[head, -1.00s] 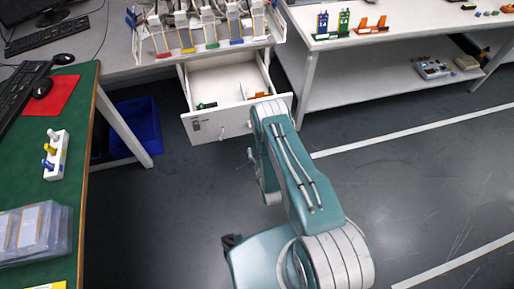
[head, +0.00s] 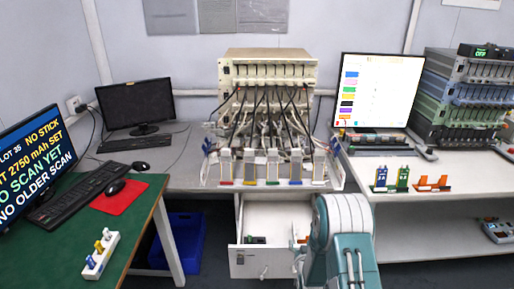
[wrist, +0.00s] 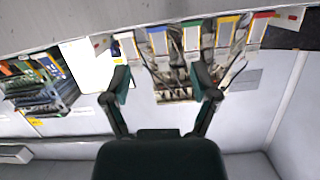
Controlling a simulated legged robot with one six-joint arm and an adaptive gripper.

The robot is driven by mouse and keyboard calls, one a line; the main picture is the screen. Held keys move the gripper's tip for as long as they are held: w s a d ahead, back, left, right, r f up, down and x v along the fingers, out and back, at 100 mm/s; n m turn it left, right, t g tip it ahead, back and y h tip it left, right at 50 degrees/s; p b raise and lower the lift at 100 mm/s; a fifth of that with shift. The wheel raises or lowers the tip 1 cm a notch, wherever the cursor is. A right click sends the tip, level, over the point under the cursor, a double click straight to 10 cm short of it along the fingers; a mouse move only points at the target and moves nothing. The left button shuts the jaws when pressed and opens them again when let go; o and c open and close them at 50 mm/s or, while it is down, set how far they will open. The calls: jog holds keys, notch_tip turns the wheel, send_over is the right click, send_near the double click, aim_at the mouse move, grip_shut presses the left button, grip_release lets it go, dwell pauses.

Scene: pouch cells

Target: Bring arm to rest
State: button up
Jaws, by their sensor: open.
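My gripper (wrist: 163,82) shows in the wrist view with its two dark green fingers spread apart and nothing between them. The wrist picture appears upside down, with the rack of pouch cells beyond the fingers. My teal and grey arm (head: 345,245) rises at the bottom of the head view, in front of the open drawer's right side. My gripper is hidden in the head view.
The white drawer (head: 252,262) stands open below the bench, with small items inside. The cell rack (head: 270,183) with coloured tags stands above it. A green table (head: 60,235) is at the left. A white shelf unit (head: 440,248) is at the right.

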jog(key=s+r+g, duration=0.2)
jog(key=s+r, duration=0.3)
jog(key=r, duration=0.8)
jog(key=s+r+g, duration=0.3)
jog(key=s+r, duration=0.1)
jog(key=r, duration=0.9)
jog(key=s+r+g, duration=0.2)
jog(key=s+r, duration=0.2)
jog(key=s, duration=1)
jog(key=s+r+n+g, duration=0.1)
jog(key=s+r, duration=0.3)
jog(key=s, duration=1)
jog(key=shift+g, duration=0.6)
jog(key=shift+w+r, duration=0.1)
